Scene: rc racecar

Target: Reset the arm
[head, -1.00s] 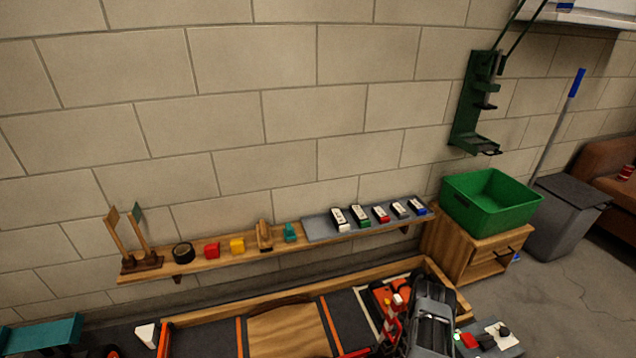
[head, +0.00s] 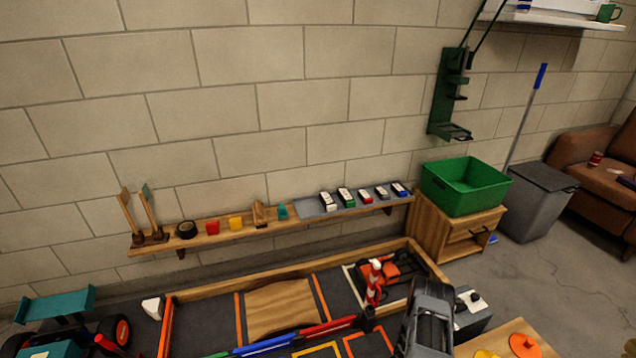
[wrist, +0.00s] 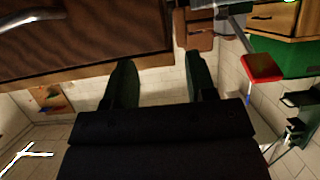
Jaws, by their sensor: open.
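In the wrist view my gripper (wrist: 160,78) has its two dark green fingers spread apart, with nothing held between them. In the head view a dark grey part of my arm (head: 428,318) rises at the bottom, right of centre, over the near right part of the track. The fingertips cannot be made out in that view. The wrist picture is strongly tilted, so distances from the fingers to surfaces behind them are unclear.
A teal-winged racecar (head: 62,304) stands at lower left. A wall shelf (head: 216,240), green bin (head: 463,198) and grey trash can (head: 536,212) line the wall. Floor at right is clear.

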